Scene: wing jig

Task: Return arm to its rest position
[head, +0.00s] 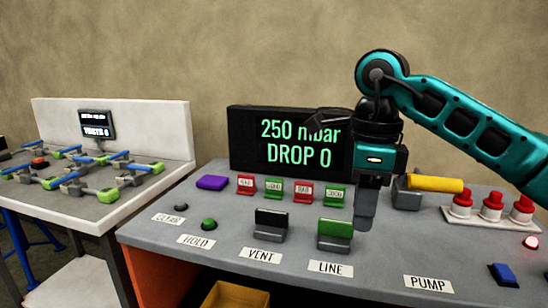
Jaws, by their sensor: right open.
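My right arm, teal and black, reaches in from the right edge over the grey control desk (280,285). My right gripper (367,212) points down above the desk, just right of the green LINE switch (336,233). Its jaws are open, seen nearly edge-on, and hold nothing that I can see. The gripper and wrist hide part of the right side of the black display (297,142), which reads "250 mbar DROP 0". My left gripper is not in view.
A black VENT switch (271,224), several small red and green tags, a yellow-handled lever (435,184) and red-capped buttons (492,202) stand on the desk. A blue button (503,274) is front right. A second bench (70,205) stands left; a yellow bin (236,296) sits below.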

